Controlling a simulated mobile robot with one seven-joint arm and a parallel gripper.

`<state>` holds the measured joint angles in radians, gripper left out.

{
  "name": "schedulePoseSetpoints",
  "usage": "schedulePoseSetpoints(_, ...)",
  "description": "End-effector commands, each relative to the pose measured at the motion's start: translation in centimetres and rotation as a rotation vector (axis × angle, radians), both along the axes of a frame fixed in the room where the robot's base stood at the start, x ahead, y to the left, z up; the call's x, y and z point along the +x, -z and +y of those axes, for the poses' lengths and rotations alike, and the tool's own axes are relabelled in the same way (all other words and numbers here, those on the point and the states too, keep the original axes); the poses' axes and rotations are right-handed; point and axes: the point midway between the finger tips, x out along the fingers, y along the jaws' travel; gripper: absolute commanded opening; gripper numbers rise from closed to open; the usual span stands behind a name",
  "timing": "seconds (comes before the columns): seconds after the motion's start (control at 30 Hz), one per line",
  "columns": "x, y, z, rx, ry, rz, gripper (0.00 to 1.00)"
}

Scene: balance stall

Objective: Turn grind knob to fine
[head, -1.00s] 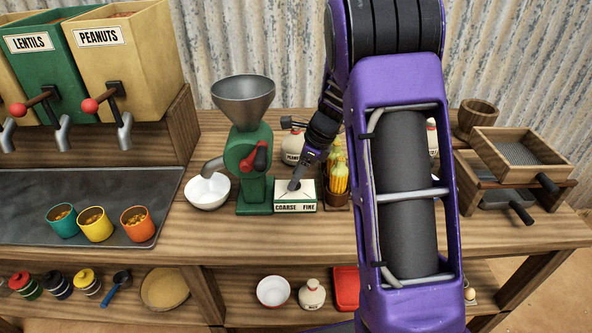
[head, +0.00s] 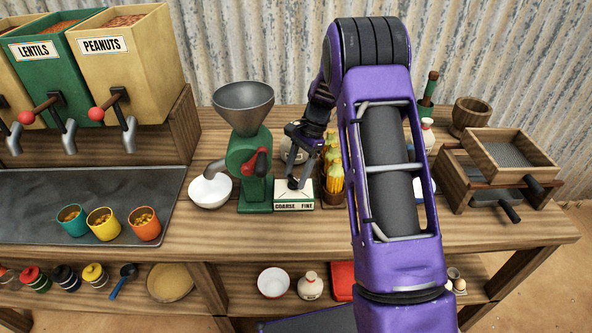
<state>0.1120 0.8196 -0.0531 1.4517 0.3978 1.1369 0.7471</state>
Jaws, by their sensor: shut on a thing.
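The green grinder (head: 250,165) with a grey hopper and a red-handled crank stands on the counter. At its right foot sits a small box (head: 294,205) with a white top and a front label reading COARSE and FINE. The grind knob is on this box, mostly covered by my fingers, so which way it points cannot be told. My gripper (head: 296,182) reaches down over the box top from behind and is shut on the knob.
A white bowl (head: 210,190) stands under the grinder spout. Corn cobs (head: 334,178) stand in a holder close to the right of the box. Several filled cups (head: 103,222) are on the left tray. Wooden sieves (head: 506,155) stand at right.

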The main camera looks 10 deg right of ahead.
Motion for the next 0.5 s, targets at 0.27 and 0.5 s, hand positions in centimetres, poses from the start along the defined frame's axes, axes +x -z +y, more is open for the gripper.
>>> schedulePoseSetpoints(0.27,0.11,-0.06,-0.02,-0.001,-0.116,-0.001,0.07)
schedulePoseSetpoints(0.5,0.13,-0.03,-0.03,-0.001,-0.15,-0.001,0.07)
